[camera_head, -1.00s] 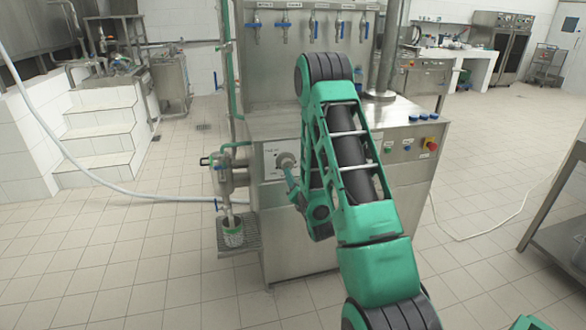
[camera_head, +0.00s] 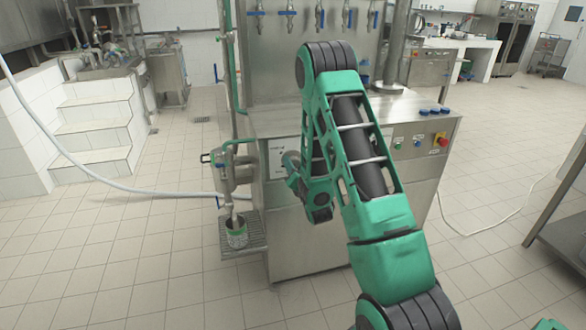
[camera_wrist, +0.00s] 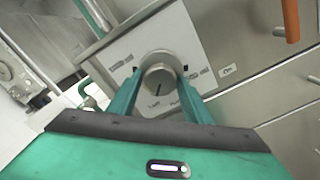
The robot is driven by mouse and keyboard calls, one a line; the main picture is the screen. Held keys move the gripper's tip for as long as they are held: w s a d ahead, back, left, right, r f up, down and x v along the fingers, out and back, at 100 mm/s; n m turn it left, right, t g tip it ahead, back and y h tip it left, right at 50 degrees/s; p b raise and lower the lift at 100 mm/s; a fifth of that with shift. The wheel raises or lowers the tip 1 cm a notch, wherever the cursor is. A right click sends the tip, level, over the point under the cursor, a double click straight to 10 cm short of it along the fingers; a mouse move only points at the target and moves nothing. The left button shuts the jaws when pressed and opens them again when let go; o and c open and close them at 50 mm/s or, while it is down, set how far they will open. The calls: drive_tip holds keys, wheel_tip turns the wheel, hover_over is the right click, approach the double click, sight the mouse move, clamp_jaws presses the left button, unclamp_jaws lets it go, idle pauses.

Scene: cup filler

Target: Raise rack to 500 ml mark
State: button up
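A round silver knob (camera_wrist: 159,75) sits on a pale labelled plate (camera_wrist: 120,62) on the front of the steel filling machine (camera_head: 310,235). A dark line marks its face; the label text is too small to read surely. My gripper (camera_wrist: 160,73) has one green finger on each side of the knob, seemingly touching it. In the head view my gripper (camera_head: 288,163) is at the machine's front left, partly hidden by my arm. The grated rack (camera_head: 256,238) is low at the machine's left. A small cup (camera_head: 237,236) with a green band stands on it under the filling nozzle (camera_head: 234,212).
A steel table (camera_head: 562,190) stands at the right.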

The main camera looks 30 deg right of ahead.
drive_tip(key=c, duration=0.6)
drive_tip(key=shift+a, duration=0.1)
drive_tip(key=shift+c, duration=0.2)
drive_tip(key=shift+m, duration=0.3)
